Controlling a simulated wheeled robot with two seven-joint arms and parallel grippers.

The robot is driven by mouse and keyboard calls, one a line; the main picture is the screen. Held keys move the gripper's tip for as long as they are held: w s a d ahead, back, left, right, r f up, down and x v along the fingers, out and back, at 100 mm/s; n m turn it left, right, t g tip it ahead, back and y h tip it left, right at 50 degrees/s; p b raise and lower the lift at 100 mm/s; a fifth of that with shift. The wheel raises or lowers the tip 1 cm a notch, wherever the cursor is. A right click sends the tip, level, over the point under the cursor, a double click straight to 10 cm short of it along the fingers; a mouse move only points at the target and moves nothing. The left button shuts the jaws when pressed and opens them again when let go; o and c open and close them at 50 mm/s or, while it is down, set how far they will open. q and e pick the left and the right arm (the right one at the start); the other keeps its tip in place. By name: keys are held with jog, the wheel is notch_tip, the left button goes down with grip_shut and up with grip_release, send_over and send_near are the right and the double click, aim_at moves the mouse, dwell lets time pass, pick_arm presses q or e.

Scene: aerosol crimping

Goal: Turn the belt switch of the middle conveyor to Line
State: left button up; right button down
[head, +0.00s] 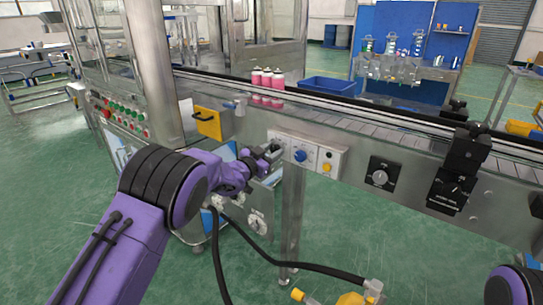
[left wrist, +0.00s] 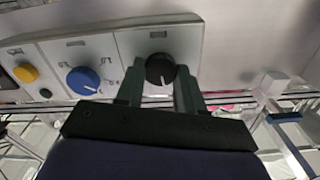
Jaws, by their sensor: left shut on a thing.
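A grey control panel (head: 309,155) is fixed to the side of the conveyor (head: 400,140). It carries a blue knob (head: 300,155) and a yellow knob (head: 327,167). At its left end my left gripper (head: 274,149) reaches the panel and hides what is there. In the left wrist view the gripper (left wrist: 160,85) has its fingers on both sides of a black rotary knob (left wrist: 160,68), shut on it. The knob's white mark points toward the lower edge of that picture; its labels are too small to read. My right gripper is not in view.
Pink-and-white cans (head: 267,77) and a blue bin (head: 326,86) stand behind the conveyor edge. A yellow box (head: 207,123) is left of the panel, and a black dial (head: 380,174) and a black device (head: 455,170) are right of it. A black hose (head: 290,262) hangs below.

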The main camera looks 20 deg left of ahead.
pick_arm(q)
jog(key=shift+f+m+b, duration=0.1)
jog(key=shift+m+b, duration=0.35)
jog(key=shift+m, duration=0.45)
jog(key=o, duration=1)
jog(key=shift+o, duration=0.2)
jog(key=shift+s, duration=0.15)
jog(key=v, duration=1)
jog(key=shift+s+b, duration=0.15)
jog(key=shift+b, duration=0.2)
